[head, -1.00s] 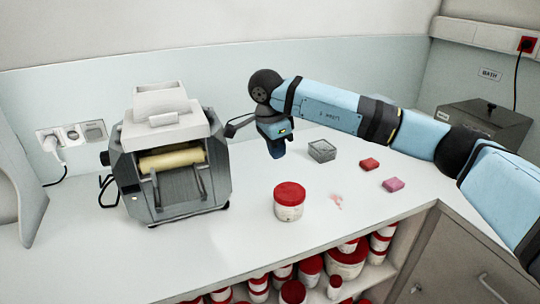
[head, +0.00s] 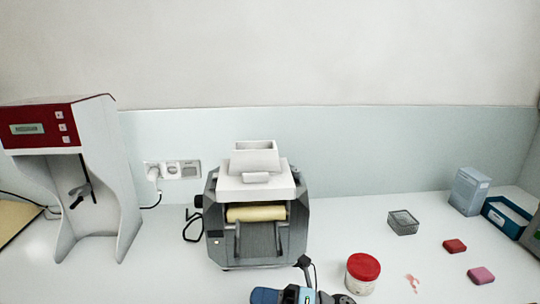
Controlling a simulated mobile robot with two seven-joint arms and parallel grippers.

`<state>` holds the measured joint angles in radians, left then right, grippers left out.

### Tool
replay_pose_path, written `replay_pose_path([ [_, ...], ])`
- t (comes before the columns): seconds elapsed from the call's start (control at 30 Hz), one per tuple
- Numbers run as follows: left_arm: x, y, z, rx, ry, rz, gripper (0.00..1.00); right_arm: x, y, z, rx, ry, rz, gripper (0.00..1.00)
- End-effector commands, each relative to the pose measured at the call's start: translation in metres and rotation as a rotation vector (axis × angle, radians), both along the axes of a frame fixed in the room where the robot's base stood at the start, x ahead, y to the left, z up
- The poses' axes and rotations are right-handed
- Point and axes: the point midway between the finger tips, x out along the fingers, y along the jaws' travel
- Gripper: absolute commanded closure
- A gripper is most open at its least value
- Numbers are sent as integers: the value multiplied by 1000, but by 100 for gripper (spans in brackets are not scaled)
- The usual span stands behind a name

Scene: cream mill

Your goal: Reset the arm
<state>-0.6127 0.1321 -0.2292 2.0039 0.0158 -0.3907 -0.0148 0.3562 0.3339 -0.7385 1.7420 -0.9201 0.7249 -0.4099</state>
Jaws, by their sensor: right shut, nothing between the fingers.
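My right gripper (head: 264,296) shows at the bottom edge of the head view, in front of the cream mill. It is shut and empty, and the rest of its arm is cut off by the frame. The cream mill (head: 255,180) stands on the counter, grey with a white hopper on top and a pale roller in front. A white jar with a red lid (head: 363,267) stands just right of my gripper. My left gripper is not in view.
A white mixer with a red top (head: 66,120) stands at the left. A grey square container (head: 403,222), a red block (head: 455,245), a pink block (head: 481,275), a pale blue box (head: 467,191) and a blue tray (head: 505,217) are at right. A pink smear (head: 412,282) marks the counter.

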Motion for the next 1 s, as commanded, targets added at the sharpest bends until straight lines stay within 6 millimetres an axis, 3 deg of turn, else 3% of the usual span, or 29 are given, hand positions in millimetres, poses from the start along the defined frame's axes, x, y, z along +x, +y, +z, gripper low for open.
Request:
replay_pose_path([
  [0.17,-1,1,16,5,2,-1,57,-1,-39,-16,280,511,-262,100],
  [0.33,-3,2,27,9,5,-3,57,-15,-96,-69,508,1009,-510,100],
  [0.47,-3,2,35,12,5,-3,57,-51,-142,-123,664,1392,-698,100],
  [0.6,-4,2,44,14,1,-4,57,-106,-181,-176,801,1745,-873,100],
  [0.7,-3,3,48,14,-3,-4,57,-142,-199,-200,867,1922,-959,100],
  [0.8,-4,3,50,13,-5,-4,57,-165,-208,-214,906,2027,-1011,100],
  [1.0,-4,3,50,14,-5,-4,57,-176,-213,-221,925,2078,-1037,100],
])
